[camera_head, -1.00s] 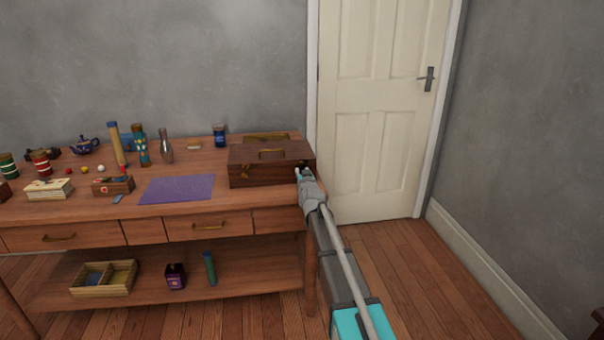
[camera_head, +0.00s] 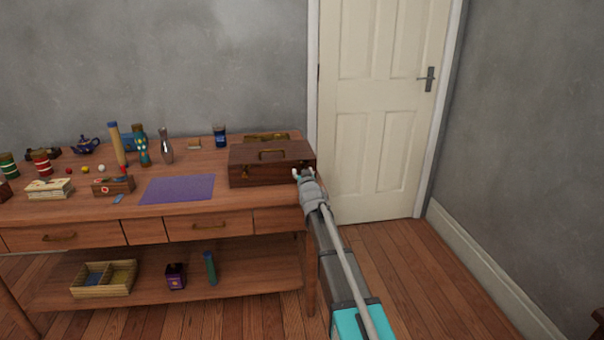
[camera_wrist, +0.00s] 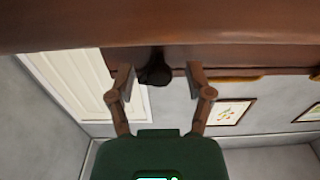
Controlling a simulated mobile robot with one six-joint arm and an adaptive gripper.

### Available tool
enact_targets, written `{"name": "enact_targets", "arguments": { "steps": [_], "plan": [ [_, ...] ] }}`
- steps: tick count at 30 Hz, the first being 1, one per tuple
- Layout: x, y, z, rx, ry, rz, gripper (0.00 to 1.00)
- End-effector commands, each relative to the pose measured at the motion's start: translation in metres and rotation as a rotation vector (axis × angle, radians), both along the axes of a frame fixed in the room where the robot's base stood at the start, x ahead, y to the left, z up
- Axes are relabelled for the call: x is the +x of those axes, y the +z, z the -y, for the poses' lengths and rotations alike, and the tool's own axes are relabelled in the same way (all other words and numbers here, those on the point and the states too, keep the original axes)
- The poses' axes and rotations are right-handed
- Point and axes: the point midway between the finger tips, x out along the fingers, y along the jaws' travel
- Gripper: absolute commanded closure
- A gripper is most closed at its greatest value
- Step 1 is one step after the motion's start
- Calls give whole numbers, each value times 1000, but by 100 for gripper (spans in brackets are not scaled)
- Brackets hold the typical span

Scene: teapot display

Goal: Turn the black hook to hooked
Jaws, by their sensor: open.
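A small black hook (camera_wrist: 155,68) shows in the wrist view, against a dark brown wooden edge, between my two fingertips. Whether it is hooked cannot be told. My gripper (camera_wrist: 158,78) is open, with one finger on each side of the hook; contact is not clear. In the head view my gripper (camera_head: 304,174) is at the front right corner of the brown wooden box (camera_head: 270,168), which has a handle on top. The hook cannot be made out there.
The box stands at the right end of a wooden table (camera_head: 225,200). A purple mat (camera_head: 178,189), a silver vase (camera_head: 166,150) and a blue jar (camera_head: 219,136) lie to its left. A white door (camera_head: 380,150) is behind. Floor at right is clear.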

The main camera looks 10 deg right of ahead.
Motion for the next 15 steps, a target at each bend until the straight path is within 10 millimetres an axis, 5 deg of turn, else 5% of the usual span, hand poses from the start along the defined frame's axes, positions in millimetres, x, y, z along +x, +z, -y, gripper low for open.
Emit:
{"name": "enact_targets", "arguments": {
  "steps": [15],
  "plan": [
    [-23, 0, 0, -2, 0, 0, 34]
  ]
}}
